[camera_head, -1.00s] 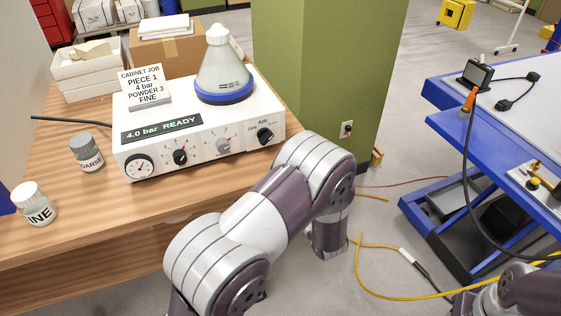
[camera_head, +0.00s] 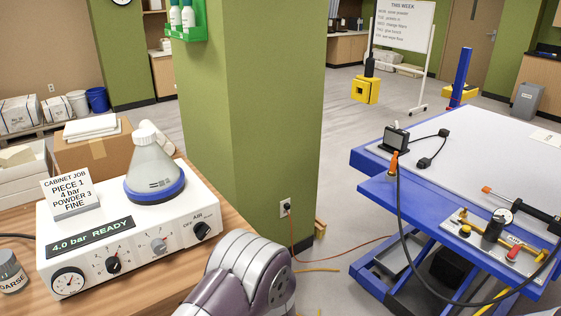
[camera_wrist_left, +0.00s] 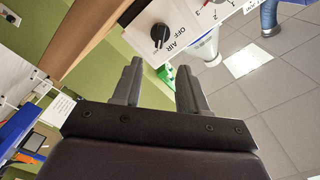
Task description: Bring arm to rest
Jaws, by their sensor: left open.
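My left arm (camera_head: 240,275) shows at the bottom of the head view, in front of the wooden bench. My left gripper is outside the head view. In the left wrist view my left gripper (camera_wrist_left: 160,85) is open, with its two dark fingers apart and nothing between them. Beyond the fingertips, the white control box with its AIR knob (camera_wrist_left: 160,36) shows at the top. In the head view the control box (camera_head: 130,262) stands on the bench and its display reads 4.0 bar READY. My right gripper is not in view.
A powder flask (camera_head: 153,170) and a job card (camera_head: 68,192) stand on the box. A COARSE jar (camera_head: 11,272) is at the left edge. A green pillar (camera_head: 262,110) rises behind. A blue lift table (camera_head: 372,165) with tools is at right. Grey floor lies between.

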